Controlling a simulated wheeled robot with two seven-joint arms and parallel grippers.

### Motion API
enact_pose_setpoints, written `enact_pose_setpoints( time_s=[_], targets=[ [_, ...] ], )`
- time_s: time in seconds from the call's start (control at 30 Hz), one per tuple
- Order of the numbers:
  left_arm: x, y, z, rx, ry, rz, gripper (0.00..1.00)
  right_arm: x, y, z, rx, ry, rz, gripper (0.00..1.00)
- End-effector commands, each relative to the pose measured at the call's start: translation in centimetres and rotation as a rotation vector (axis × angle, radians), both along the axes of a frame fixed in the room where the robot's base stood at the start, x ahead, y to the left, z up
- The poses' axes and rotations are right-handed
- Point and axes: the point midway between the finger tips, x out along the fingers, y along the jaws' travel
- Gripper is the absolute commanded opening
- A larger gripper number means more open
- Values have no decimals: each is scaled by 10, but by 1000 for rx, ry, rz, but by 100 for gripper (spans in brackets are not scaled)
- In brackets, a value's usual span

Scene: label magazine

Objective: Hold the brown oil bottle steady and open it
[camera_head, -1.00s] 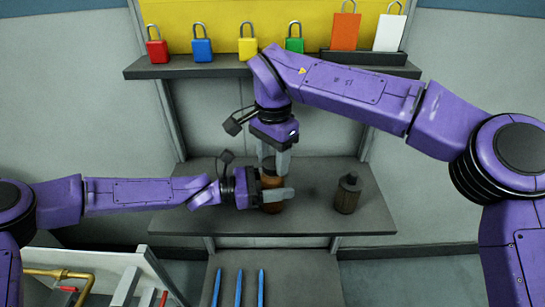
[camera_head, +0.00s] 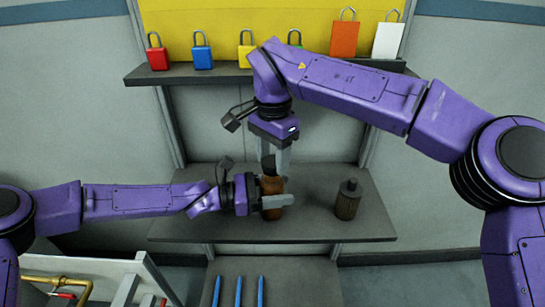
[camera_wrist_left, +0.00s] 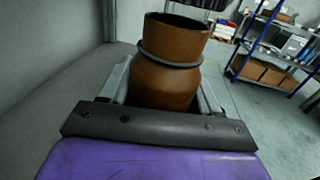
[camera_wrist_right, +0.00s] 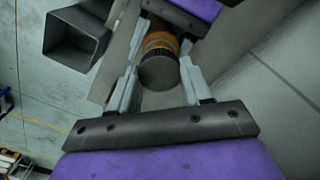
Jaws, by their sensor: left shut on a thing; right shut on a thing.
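The brown oil bottle (camera_head: 272,188) stands upright on the lower grey shelf. My left gripper (camera_head: 274,201) is shut around its body from the left. In the left wrist view the brown bottle (camera_wrist_left: 170,75) shows a ring around its neck and an open, dark mouth. My right gripper (camera_head: 276,158) points down just above the bottle and is shut on the dark cap (camera_head: 268,163). The cap (camera_wrist_right: 158,72) shows as a ridged grey disc between the fingers in the right wrist view. The cap is off the neck, above the mouth.
A second, darker bottle (camera_head: 347,201) stands to the right on the same shelf (camera_head: 320,228). Several coloured padlocks and tags stand on the upper shelf (camera_head: 210,76) behind my right arm. Blue rods (camera_head: 239,290) lie below in front. The shelf between the bottles is clear.

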Motion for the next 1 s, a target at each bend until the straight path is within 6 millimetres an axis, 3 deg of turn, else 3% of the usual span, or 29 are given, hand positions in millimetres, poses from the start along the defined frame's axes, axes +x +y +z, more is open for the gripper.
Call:
enact_pose_setpoints(
  time_s=[0.13,0.37,0.6,0.63,0.7,1.0],
  targets=[
    [0,0,0,1,0,1,0,0,0,6,0,-1,-1,12],
    [0,0,0,0,0,0,0,0,0,37,1,-2,-1,12],
    [0,0,0,0,0,0,0,0,0,40,0,1,-1,12],
    [0,0,0,0,0,0,72,0,0,40,0,1,-1,12],
    [0,0,0,0,0,0,92,0,0,40,0,1,-1,12],
    [0,2,0,0,-1,0,92,0,0,40,0,0,-1,12]
  ],
)
